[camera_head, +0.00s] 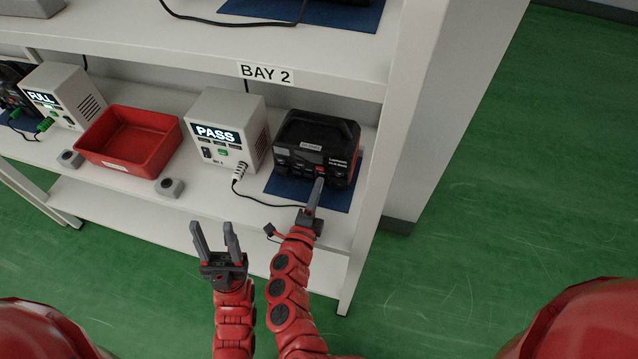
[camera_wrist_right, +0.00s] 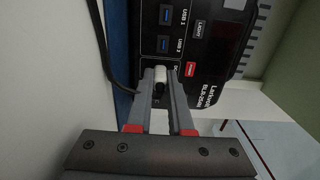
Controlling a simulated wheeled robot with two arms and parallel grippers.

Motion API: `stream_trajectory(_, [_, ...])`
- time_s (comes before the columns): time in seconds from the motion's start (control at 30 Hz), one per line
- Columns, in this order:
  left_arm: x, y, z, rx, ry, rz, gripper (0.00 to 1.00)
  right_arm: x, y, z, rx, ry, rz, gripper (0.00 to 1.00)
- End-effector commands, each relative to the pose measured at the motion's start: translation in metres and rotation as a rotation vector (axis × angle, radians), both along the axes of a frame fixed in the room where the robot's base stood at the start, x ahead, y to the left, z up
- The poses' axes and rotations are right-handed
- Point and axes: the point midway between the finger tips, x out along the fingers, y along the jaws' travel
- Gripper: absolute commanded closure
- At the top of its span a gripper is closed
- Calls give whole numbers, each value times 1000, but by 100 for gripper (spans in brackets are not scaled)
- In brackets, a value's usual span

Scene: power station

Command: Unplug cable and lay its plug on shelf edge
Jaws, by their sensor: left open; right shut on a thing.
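The black power station (camera_head: 318,140) stands on a blue mat (camera_head: 285,187) on the middle shelf; its front panel (camera_wrist_right: 205,40) fills much of the right wrist view. My right gripper (camera_head: 319,184) is at that panel, shut on the pale plug (camera_wrist_right: 160,80). The plug is at the panel below the USB ports; its inner end is hidden, so I cannot tell how deep it sits. The black cable (camera_head: 262,201) runs to a connector on the white tester (camera_head: 225,132), which reads PASS. My left gripper (camera_head: 214,229) is open and empty before the shelf edge (camera_head: 190,223).
A red bin (camera_head: 130,138), two small grey blocks (camera_head: 170,187) and another tester (camera_head: 62,97) reading FULL stand to the left. The upper shelf (camera_head: 200,40) overhangs the back. A shelf post (camera_head: 372,205) is close right of my right gripper. Some front shelf edge is bare.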

Motion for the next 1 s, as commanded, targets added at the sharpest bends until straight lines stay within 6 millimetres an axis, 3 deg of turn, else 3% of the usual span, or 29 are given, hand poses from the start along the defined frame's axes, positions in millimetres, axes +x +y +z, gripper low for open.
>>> stream_trajectory(0.47, [0, 0, 0, 0, 0, 0, 50, -4, 2, 0, 0, 1, 1, 100])
stream_trajectory(1.0, [0, 0, 2, 0, 0, 0, 50, -26, 9, -1, -1, 1, 1, 100])
